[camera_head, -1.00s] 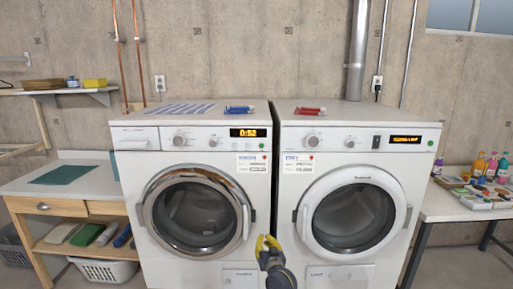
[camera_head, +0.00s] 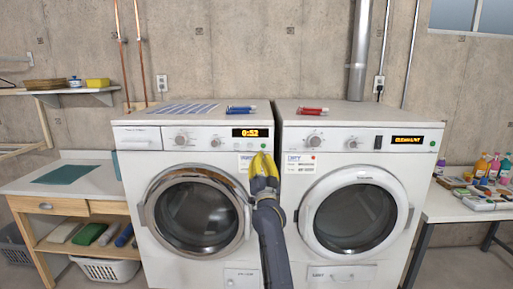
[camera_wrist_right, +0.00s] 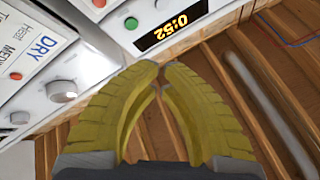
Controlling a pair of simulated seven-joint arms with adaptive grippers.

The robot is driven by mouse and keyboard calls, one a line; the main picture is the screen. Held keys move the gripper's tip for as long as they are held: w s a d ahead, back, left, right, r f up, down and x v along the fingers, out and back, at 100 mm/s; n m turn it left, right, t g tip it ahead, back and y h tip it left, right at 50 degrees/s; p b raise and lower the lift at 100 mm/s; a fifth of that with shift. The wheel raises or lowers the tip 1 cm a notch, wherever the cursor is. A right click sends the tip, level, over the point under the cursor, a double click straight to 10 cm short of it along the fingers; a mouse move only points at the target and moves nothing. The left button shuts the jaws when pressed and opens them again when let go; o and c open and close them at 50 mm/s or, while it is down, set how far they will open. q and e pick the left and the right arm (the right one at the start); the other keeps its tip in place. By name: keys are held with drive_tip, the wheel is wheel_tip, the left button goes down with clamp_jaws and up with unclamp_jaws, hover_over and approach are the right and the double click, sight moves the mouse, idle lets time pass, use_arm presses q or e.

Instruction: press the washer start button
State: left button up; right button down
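The washer (camera_head: 140,235) is the left white machine, with an orange 0:52 display (camera_head: 250,133). Its green round button (camera_head: 263,146) sits on the front panel below the display's right end. The button also shows beside the display in the wrist view (camera_wrist_right: 131,22). My right gripper (camera_head: 263,155) is in front of the washer's upper right edge, its yellow fingertips just below the green button in the head view. In the wrist view its fingertips (camera_wrist_right: 163,66) come together with nothing between them, apart from the button. My left gripper is out of view.
The dryer (camera_head: 290,240) stands close on the right, with its own knob (camera_head: 313,140) and display (camera_head: 407,140). The wrist view shows its DRY label (camera_wrist_right: 42,46). A red dot (camera_wrist_right: 99,3) is near the green button. Blue (camera_head: 240,109) and red (camera_head: 313,110) items lie on top.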

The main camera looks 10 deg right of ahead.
sight(263, 146)
drive_tip(key=shift+s+d+r+m+t+h, duration=0.15)
drive_tip(key=shift+s+r+m+h, duration=0.25)
drive_tip(key=shift+r, duration=0.25)
drive_tip(key=shift+s+r+m+t+h, duration=0.15)
drive_tip(key=shift+s+r+m+h, duration=0.2)
drive_tip(key=shift+r, duration=0.25)
drive_tip(key=shift+w, duration=0.1)
drive_tip(key=shift+w+d, duration=0.4)
drive_tip(key=shift+w, duration=1)
drive_tip(key=shift+w+d, duration=0.4)
drive_tip(key=shift+w, duration=0.95)
drive_tip(key=shift+w+d, duration=0.4)
drive_tip(key=shift+w, duration=1)
